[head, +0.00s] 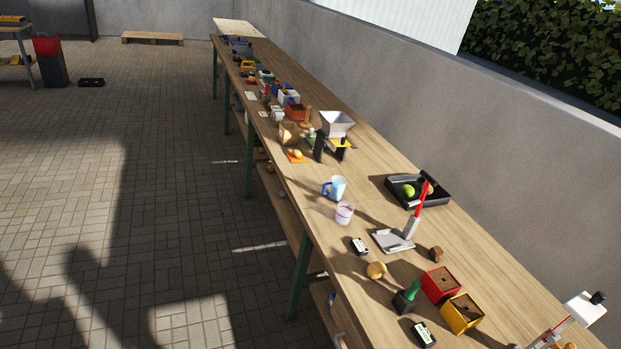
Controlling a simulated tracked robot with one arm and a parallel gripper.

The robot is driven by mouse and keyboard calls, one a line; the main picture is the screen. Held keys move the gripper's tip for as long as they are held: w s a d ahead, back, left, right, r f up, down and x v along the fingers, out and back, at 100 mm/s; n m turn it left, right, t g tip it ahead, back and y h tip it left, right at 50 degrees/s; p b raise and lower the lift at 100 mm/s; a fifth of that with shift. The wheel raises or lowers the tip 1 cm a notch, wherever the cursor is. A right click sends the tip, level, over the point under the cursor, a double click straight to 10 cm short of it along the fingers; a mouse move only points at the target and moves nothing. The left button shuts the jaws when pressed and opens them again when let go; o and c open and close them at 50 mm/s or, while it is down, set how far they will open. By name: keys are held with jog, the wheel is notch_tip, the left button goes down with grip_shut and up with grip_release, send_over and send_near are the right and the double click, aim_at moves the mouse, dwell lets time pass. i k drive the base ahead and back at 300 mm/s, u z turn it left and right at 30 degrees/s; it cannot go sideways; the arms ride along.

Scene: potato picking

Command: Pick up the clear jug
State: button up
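A pale, see-through jug with a blue handle (337,188) stands upright on the long wooden table (372,170), near its left edge at mid-length. Its handle points left. A clear cup or beaker with a reddish band (344,214) stands just in front of it, close but apart; I cannot tell whether it has a handle. My gripper is not in view, so its distance from the jug and its opening do not show.
A black tray with a green ball (446,199) lies to the right. A grey plate with a red-handled upright (393,241), red box (441,285) and yellow box (462,313) are nearer. A hopper (336,124) stands beyond. A wall (500,140) runs behind; paved floor (180,190) lies left.

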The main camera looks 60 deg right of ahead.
aim_at(333, 189)
jog(key=i, duration=2.6)
jog(key=z, duration=2.75)
jog(key=i, duration=1.05)
jog(key=u, duration=0.1)
